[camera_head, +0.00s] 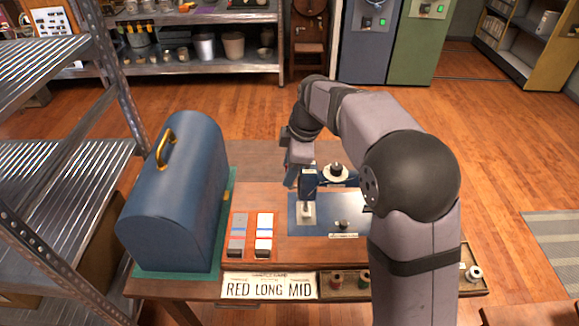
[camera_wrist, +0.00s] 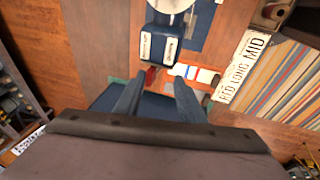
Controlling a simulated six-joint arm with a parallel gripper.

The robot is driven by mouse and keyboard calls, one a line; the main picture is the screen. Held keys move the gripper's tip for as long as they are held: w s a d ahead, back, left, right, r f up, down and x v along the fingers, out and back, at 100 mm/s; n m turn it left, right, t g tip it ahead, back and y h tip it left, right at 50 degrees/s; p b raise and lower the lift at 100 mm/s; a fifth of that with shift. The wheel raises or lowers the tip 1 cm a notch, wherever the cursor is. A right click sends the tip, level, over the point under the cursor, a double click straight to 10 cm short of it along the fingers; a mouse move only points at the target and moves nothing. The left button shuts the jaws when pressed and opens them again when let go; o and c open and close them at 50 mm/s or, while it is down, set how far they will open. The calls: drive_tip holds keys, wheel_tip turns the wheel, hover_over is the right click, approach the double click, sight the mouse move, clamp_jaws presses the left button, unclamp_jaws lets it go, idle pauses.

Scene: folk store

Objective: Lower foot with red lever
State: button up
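A dark blue sewing machine (camera_head: 309,185) stands on a blue base plate (camera_head: 325,228) at the middle of the table, partly behind my arm. In the wrist view, the machine head (camera_wrist: 158,45) is at the top centre with white labels on it. A small red lever (camera_wrist: 150,76) shows just below the head, between my fingers in the picture. My gripper (camera_wrist: 157,82) is open with nothing between its fingers. In the head view, my gripper (camera_head: 291,182) is beside the left end of the machine, partly hidden by my wrist. I cannot tell whether it touches the lever.
A blue domed case (camera_head: 175,200) with a brass handle stands at the table's left. A sign reading "RED LONG MID" (camera_head: 269,286) and a tray with spools (camera_head: 345,287) are at the front edge.

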drive_tip(key=shift+s+f, duration=0.15)
drive_tip(key=shift+s, duration=0.2)
drive_tip(key=shift+s+f+b, duration=0.15)
drive_tip(key=shift+s+b, duration=0.5)
drive_tip(key=shift+b, duration=0.05)
drive_tip(key=shift+s+f, duration=0.1)
drive_tip(key=shift+f, duration=0.05)
drive_tip(key=shift+s+f+b, duration=0.35)
drive_tip(key=shift+s+b, duration=0.25)
drive_tip(key=shift+b, duration=0.05)
drive_tip(key=shift+w+r+p, duration=0.3)
drive_tip(key=shift+w+p, duration=0.05)
drive_tip(key=shift+p, duration=0.1)
drive_tip(key=p+v, duration=0.5)
drive_tip(key=v, duration=0.3)
idle(0.8)
